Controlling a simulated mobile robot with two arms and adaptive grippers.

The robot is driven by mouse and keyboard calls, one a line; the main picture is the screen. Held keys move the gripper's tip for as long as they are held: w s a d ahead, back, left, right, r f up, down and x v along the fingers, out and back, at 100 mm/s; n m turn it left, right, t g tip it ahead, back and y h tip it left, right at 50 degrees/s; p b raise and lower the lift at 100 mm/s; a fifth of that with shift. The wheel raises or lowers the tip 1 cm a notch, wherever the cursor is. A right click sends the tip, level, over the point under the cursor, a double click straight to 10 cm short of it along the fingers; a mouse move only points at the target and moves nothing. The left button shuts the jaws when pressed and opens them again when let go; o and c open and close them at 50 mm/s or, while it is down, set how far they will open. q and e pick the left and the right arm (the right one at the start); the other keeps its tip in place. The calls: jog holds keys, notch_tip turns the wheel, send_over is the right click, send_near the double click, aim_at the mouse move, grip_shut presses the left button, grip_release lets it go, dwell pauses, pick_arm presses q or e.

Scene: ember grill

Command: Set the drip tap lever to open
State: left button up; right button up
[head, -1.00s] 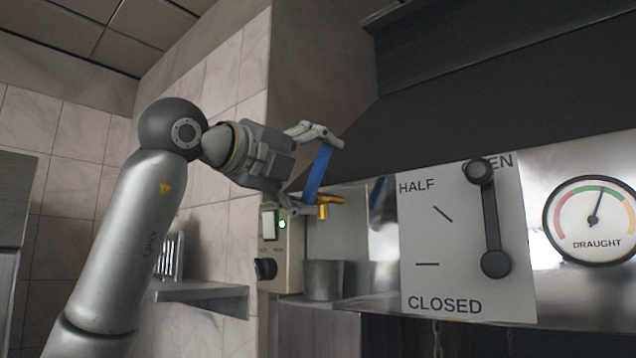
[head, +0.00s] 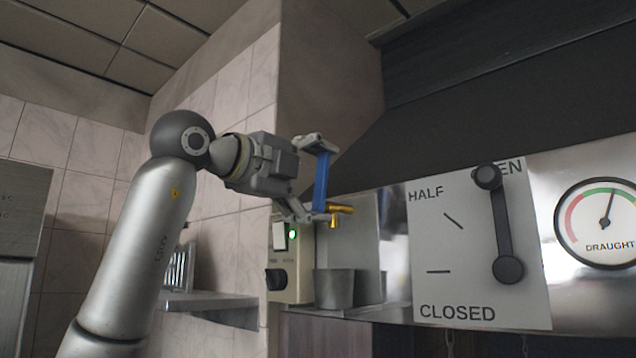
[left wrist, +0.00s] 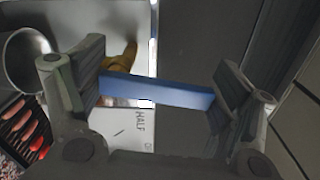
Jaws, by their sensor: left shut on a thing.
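The drip tap is a small brass tap (head: 338,210) on the metal wall, left of the damper plate. Its blue lever (head: 322,180) stands nearly upright above the tap. My left gripper (head: 318,182) is shut on the blue lever, one finger near its top end and the other near its bottom end by the tap. In the left wrist view the blue lever (left wrist: 158,92) spans between the two fingers, with the brass tap (left wrist: 121,61) beside its left end. My right gripper is not in view.
A control box (head: 291,268) with a green light and a metal pot (head: 334,288) are below the tap. The plate (head: 445,290) marked HALF and CLOSED has a black lever (head: 501,225); a draught gauge (head: 605,222) is at the right. A shelf (head: 210,303) is lower left.

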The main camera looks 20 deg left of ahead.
pick_arm(q)
jog(key=shift+a+r, duration=0.1)
jog(key=o, duration=1.3)
jog(key=shift+s, duration=0.15)
jog(key=v, duration=1.1)
jog(key=shift+s+a, duration=0.2)
jog(key=shift+s, duration=0.15)
